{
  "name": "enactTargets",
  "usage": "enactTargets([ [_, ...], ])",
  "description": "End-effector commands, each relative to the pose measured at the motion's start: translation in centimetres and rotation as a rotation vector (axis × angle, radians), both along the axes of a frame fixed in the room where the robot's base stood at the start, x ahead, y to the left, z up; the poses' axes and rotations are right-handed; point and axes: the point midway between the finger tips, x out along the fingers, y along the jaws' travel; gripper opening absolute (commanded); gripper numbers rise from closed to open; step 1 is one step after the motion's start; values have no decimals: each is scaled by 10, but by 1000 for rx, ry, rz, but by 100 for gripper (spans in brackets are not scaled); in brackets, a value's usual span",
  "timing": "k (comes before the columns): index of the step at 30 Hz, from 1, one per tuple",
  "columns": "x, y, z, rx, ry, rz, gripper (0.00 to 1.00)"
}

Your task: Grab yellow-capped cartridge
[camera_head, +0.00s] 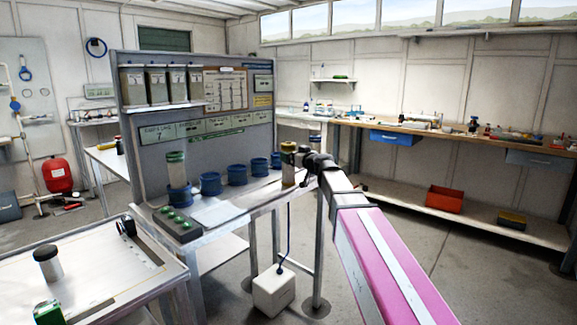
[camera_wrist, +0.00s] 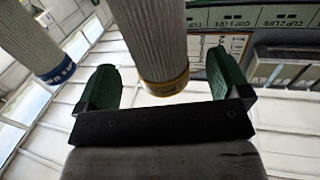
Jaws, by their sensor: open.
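The yellow-capped cartridge (camera_head: 288,170) stands upright near the right end of the middle bench, beside my gripper. In the wrist view the pale ribbed cartridge (camera_wrist: 155,35) with its yellow end band (camera_wrist: 167,84) lies between the two green finger pads. My gripper (camera_wrist: 160,68) is open, with a pad on each side of the cartridge and visible gaps. In the head view my dark gripper (camera_head: 304,157) reaches the cartridge from the right, and its fingers are hard to make out. A second cartridge with a blue band (camera_wrist: 38,52) shows at left in the wrist view.
Several blue cups (camera_head: 237,174) line the bench, and a green-topped cartridge (camera_head: 177,170) stands in the leftmost. A panel (camera_head: 200,125) rises behind them. A green-button box (camera_head: 178,223) sits in front. A black-capped cartridge (camera_head: 47,265) stands on the near-left table.

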Motion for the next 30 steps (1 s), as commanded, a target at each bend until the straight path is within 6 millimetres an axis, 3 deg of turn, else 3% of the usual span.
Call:
enactTargets([
  [6, 27, 20, 0, 0, 0, 1, 94],
  [14, 29, 23, 0, 0, 0, 0, 94],
  [15, 29, 23, 0, 0, 0, 0, 91],
  [20, 29, 23, 0, 0, 0, 0, 39],
  [30, 29, 23, 1, 0, 0, 0, 37],
])
